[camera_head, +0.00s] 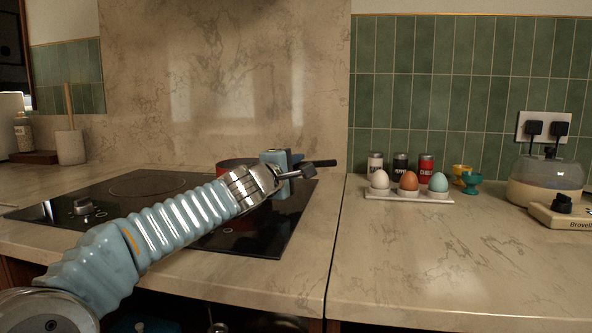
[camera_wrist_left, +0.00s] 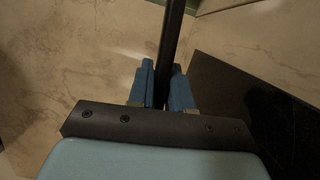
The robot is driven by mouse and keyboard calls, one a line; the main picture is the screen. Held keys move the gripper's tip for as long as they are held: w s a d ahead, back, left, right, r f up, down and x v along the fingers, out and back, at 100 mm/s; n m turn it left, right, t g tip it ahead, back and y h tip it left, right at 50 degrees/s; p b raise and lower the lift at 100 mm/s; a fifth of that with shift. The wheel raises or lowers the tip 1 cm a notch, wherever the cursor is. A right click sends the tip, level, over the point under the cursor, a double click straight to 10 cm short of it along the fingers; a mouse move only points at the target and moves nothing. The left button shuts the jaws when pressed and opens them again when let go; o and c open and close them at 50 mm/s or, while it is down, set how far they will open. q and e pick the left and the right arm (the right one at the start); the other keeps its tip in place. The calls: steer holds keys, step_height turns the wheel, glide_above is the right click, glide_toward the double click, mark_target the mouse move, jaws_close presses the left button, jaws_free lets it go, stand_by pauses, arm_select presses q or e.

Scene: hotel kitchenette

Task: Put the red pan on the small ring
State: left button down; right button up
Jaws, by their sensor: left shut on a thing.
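The red pan (camera_head: 231,163) is on or just above the right part of the black hob (camera_head: 119,200), mostly hidden behind my left arm and gripper. I cannot tell whether its base touches the glass. Its dark handle (camera_head: 322,163) points right. My left gripper (camera_head: 289,174) is shut on this handle. In the left wrist view the dark handle (camera_wrist_left: 171,50) runs up between the two blue fingertips (camera_wrist_left: 162,86). A large ring outline (camera_head: 147,186) shows at the back left of the hob. The small ring cannot be made out clearly. My right gripper is not in view.
Right of the hob, a white tray (camera_head: 410,198) holds three eggs, with several shakers (camera_head: 426,166) behind it. Two small cups (camera_head: 472,181) and an egg cooker (camera_head: 548,184) stand further right. The front right counter is clear.

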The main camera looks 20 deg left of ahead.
arm_select(q)
steer(key=c, duration=1.5)
jaws_free()
steer(key=shift+f, duration=0.2)
steer(key=o, duration=0.5)
steer(key=shift+r, duration=0.1)
steer(key=shift+c, duration=0.2)
steer(key=shift+r, duration=0.25)
steer(key=s, duration=1.2)
steer(key=shift+a+f, duration=0.1)
steer(key=shift+f, duration=0.2)
